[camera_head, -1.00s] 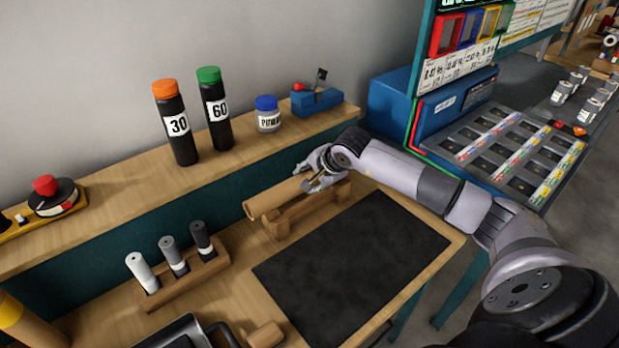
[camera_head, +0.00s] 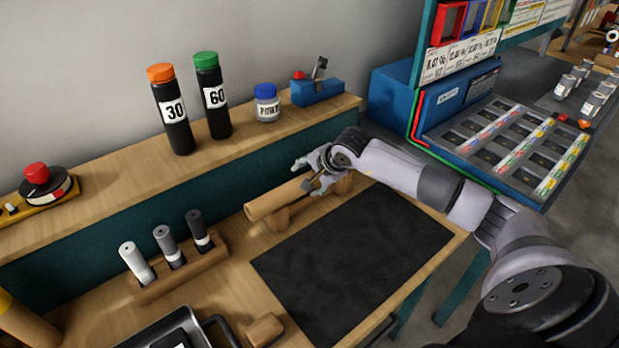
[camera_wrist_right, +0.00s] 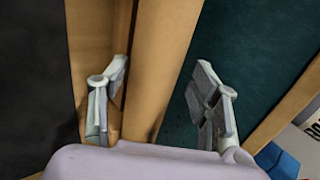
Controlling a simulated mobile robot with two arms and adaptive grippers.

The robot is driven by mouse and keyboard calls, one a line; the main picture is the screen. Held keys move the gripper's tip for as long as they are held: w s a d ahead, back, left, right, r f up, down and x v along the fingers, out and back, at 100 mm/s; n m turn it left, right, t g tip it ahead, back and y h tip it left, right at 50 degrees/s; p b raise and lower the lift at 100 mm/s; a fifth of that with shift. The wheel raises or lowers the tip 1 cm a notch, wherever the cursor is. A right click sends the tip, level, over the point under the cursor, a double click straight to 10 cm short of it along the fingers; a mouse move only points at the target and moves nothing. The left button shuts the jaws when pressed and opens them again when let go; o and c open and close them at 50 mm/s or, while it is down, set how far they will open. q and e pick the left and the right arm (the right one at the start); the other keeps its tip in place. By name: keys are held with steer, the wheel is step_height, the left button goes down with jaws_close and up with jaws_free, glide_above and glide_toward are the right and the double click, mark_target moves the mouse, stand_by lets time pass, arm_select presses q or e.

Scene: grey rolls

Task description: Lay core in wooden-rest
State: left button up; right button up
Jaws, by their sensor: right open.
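The core is a brown cardboard tube (camera_head: 268,203), lying lengthwise along the wooden-rest (camera_head: 283,221) at the back of the bench. It appears to lie in the rest; the contact under it is partly hidden. My right gripper (camera_head: 312,175) is open at the core's right part, one finger on each side. In the right wrist view, the core (camera_wrist_right: 165,55) runs between the spread fingers of the gripper (camera_wrist_right: 160,98), with a visible gap on the right side. The gripper hides part of the core's far end. My left gripper is not in view.
A black mat (camera_head: 350,260) lies in front of the rest and is clear. A wooden block with three small cylinders (camera_head: 180,275) stands at left. The raised shelf (camera_head: 110,172) behind carries black bottles, a jar (camera_head: 266,103) and a blue device (camera_head: 317,92).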

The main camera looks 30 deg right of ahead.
steer(key=shift+o, duration=0.4)
steer(key=shift+s+r, duration=0.1)
steer(key=shift+r, duration=0.05)
steer(key=v, duration=1.1)
steer(key=shift+s+r, duration=0.25)
